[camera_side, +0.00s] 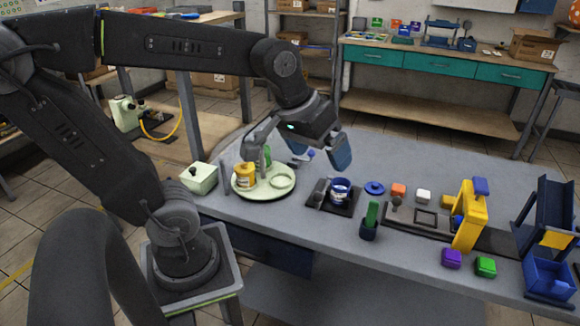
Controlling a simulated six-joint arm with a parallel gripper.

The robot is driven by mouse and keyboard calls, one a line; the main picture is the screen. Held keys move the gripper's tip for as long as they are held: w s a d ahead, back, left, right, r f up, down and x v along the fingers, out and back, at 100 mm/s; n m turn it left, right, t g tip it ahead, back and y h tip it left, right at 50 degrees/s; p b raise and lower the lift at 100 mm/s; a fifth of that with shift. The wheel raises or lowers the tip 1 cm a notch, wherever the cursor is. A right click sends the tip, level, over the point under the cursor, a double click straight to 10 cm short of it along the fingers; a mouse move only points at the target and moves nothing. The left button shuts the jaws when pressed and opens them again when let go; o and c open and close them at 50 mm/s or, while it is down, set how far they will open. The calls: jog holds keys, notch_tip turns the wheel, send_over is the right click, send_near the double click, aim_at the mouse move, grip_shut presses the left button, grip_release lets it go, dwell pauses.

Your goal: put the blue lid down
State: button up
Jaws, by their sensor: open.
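The blue lid (374,187) is a small round disc with a raised middle. It lies on the grey table (325,250), just right of a blue jar (340,191). The jar stands on a dark pad (318,205) and appears uncovered. My gripper (297,160) is open, with its fingers wide apart. It hangs over the back part of the table, left of and behind the lid, clear of it. I cannot tell whether anything small and blue near the fingers touches them.
A pale green round tray (262,194) holds a yellow jar (244,177). A dark cup with a green item (371,219) stands in front of the lid. Coloured blocks, a yellow press (468,220) and a blue bin (548,278) fill the right.

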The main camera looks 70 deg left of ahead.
jog(key=s+d+f+m, duration=0.1)
jog(key=s+m, duration=0.3)
jog(key=s, duration=0.1)
jog(key=shift+s+f+t, duration=0.35)
jog(key=shift+s+t, duration=0.05)
jog(key=shift+c, duration=0.3)
dwell(0.7)
